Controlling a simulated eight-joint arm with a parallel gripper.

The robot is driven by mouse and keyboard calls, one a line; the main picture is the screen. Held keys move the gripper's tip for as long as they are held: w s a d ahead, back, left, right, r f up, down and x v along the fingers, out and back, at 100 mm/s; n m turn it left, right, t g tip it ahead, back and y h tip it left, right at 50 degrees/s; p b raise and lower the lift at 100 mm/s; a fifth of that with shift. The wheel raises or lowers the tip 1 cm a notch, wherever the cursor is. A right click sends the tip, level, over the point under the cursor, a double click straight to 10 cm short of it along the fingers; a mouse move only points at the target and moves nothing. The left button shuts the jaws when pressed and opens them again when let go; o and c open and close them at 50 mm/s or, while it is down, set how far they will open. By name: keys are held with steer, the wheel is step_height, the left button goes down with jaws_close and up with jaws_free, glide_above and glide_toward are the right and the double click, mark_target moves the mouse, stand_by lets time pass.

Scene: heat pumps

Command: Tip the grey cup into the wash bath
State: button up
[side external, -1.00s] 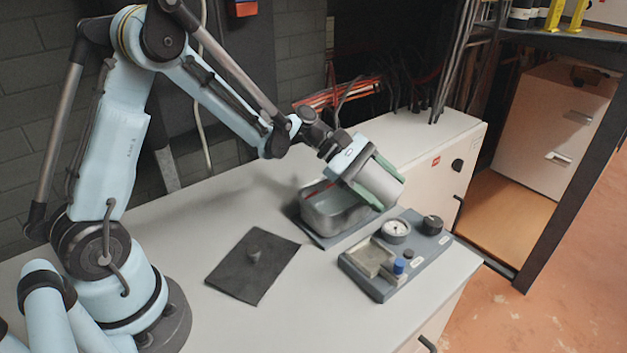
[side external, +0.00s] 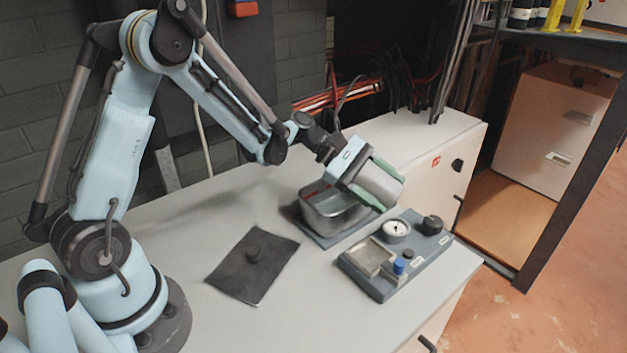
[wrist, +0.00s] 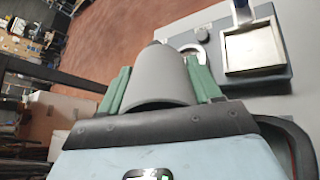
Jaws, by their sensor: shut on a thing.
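The grey cup (side external: 377,184) is held tilted between the green fingers of my gripper (side external: 372,184), which is shut on it. The metal wash bath (side external: 330,214) is an open rectangular basin on a dark base, below and to the left of the cup in the side view. The cup is above the bath's right end; its mouth and contents cannot be made out. In the wrist view the cup (wrist: 160,78) fills the space between the green fingers of my gripper (wrist: 160,85). The bath is mostly hidden there, with only a curved rim part at the lower right.
A grey control panel (side external: 378,279) with a gauge, a square tray, a blue knob and a black knob stands right of the bath. A dark mat (side external: 240,275) with a small peg lies to the left. Cables hang behind.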

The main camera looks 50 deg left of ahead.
mark_target(402, 189)
steer(key=shift+r, duration=0.1)
stand_by(0.3)
steer(key=shift+d+r+g+y, duration=0.1)
steer(key=shift+r+g+y, duration=0.3)
steer(key=shift+y, duration=0.5)
steer(key=shift+s+a+f+g+y, duration=0.1)
steer(key=shift+a+f+g+y, duration=0.1)
steer(key=shift+f+g+y, duration=0.35)
steer(key=shift+d+r+y, duration=0.2)
steer(key=shift+r+y, duration=0.1)
steer(key=shift+y, duration=0.55)
steer(key=d+g+y, duration=0.1)
steer(key=w+d+y, duration=0.1)
steer(key=y, duration=0.1)
steer(key=shift+f+g+y, duration=0.3)
steer(key=shift+f+g, duration=0.05)
steer(key=shift+f, duration=0.05)
steer(key=y, duration=0.1)
steer(key=d+g+y, duration=0.1)
steer(key=y, duration=0.1)
steer(key=shift+w+d+f+g, duration=0.2)
steer(key=shift+w+f+g, duration=0.1)
steer(key=shift+w+f, duration=0.05)
steer(key=shift+r, duration=2.55)
